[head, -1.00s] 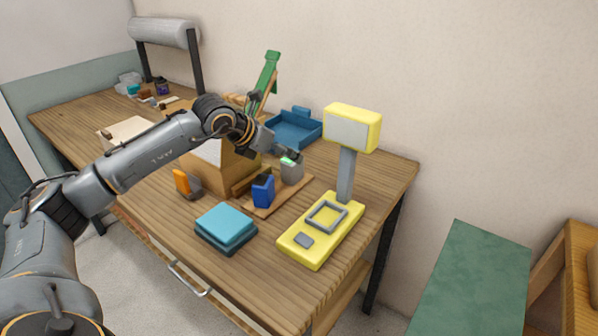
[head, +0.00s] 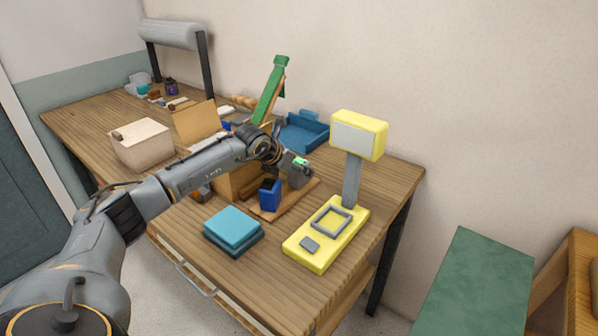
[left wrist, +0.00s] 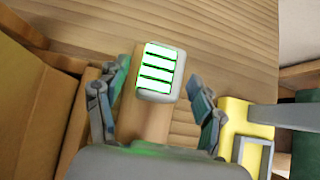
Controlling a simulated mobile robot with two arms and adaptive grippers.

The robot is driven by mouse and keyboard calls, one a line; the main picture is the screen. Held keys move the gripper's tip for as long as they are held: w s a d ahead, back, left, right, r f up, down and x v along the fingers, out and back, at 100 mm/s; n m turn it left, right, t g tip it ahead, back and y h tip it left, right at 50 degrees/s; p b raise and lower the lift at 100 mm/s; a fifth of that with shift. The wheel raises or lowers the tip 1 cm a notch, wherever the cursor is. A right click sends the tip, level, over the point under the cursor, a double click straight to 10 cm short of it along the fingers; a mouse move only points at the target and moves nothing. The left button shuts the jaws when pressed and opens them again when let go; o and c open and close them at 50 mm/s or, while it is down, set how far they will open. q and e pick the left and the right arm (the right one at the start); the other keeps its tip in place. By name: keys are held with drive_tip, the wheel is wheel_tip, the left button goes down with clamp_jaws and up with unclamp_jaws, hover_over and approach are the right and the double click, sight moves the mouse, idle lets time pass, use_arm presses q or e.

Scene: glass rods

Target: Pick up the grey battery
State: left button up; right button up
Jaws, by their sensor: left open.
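The grey battery (left wrist: 158,95) has a panel of white bars edged in green on its top face. It shows in the left wrist view between the two fingers of my left gripper (left wrist: 161,80). The fingers are open, with a gap visible on each side of it. In the head view the battery (head: 301,176) stands at the far end of a wooden board (head: 308,190), partly covered by my left gripper (head: 290,165), which comes in from the left. My right gripper is not in view.
A blue block-like holder (head: 270,197) stands on the board close in front of the battery. A yellow device with a screen (head: 355,140) stands to the right. Teal stacked pads (head: 233,228) lie in front, and a blue tray (head: 305,133) lies behind.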

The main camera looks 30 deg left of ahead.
use_arm(q)
drive_tip(key=shift+x, duration=1)
drive_tip(key=shift+r, duration=0.1)
drive_tip(key=c, duration=1.4)
clamp_jaws()
drive_tip(key=shift+r, duration=0.1)
